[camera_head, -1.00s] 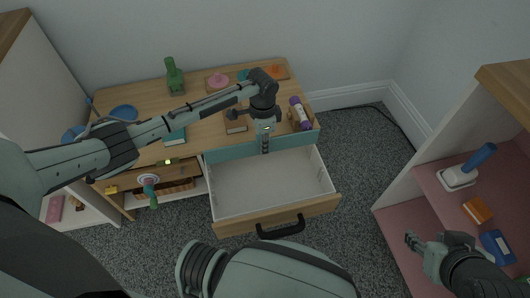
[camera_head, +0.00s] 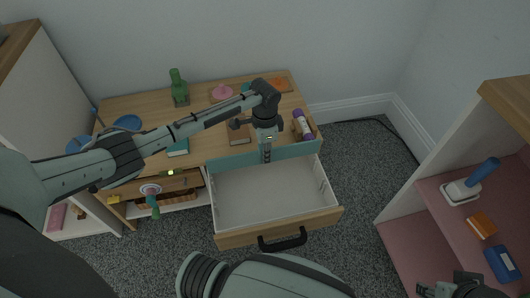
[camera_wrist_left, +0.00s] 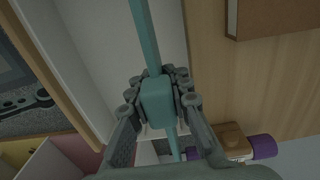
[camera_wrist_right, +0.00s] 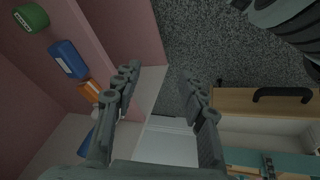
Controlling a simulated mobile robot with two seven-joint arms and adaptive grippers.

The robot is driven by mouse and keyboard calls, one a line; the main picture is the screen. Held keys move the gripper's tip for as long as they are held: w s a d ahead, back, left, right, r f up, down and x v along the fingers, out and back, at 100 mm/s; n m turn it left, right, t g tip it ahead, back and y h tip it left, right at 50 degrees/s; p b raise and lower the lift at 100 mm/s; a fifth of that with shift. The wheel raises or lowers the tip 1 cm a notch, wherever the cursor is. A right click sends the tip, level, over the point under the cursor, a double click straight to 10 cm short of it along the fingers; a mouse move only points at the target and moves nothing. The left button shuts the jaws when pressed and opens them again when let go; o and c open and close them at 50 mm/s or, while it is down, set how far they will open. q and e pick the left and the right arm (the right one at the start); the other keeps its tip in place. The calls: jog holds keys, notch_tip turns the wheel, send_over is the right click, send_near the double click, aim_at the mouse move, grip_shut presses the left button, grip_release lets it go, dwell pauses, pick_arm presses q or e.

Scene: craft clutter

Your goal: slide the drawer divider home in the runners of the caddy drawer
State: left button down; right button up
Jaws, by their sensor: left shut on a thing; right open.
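The drawer divider (camera_head: 229,162) is a long teal panel standing on edge across the back of the pulled-out white drawer (camera_head: 262,200). My left gripper (camera_head: 267,156) is shut on its upper edge near the middle, and the left wrist view shows the fingers (camera_wrist_left: 160,92) closed around the teal strip (camera_wrist_left: 146,35). The gripper hides part of the panel. I cannot tell how deep its ends sit in the runners on the drawer's side walls. My right gripper (camera_wrist_right: 158,88) is open and empty, away from the drawer, at the head view's bottom right corner.
The wooden caddy top (camera_head: 150,104) carries a green bottle (camera_head: 179,88), a pink item (camera_head: 222,93) and a purple roll (camera_head: 303,124) close right of my left gripper. A pink-shelved cabinet (camera_head: 415,235) stands at right. Carpet between is clear.

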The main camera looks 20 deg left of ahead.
pick_arm(q)
jog(key=shift+f, duration=0.1)
notch_tip(320, 180, down, 3)
jog(key=shift+f+b, duration=0.15)
jog(key=shift+b, duration=0.65)
jog(key=shift+f, duration=0.35)
pick_arm(e)
jog(key=w+a+r+t+y, duration=0.1)
jog(key=w+a+r+t, duration=0.1)
jog(key=w+a+t, duration=0.1)
jog(key=shift+w+a+r+n, duration=0.25)
jog(key=shift+w+a, duration=0.35)
jog(key=shift+w, duration=0.65)
jog(key=shift+f, duration=0.1)
pick_arm(q)
jog(key=shift+f, duration=0.1)
pick_arm(e)
jog(key=shift+s+d+f+g, duration=0.35)
jog(key=shift+s+d, duration=0.2)
jog(key=shift+s, duration=0.1)
jog(key=shift+s+d+f+g, duration=0.2)
jog(key=shift+s+d+g, duration=0.15)
jog(key=shift+s+d, duration=0.25)
jog(key=shift+s, duration=0.1)
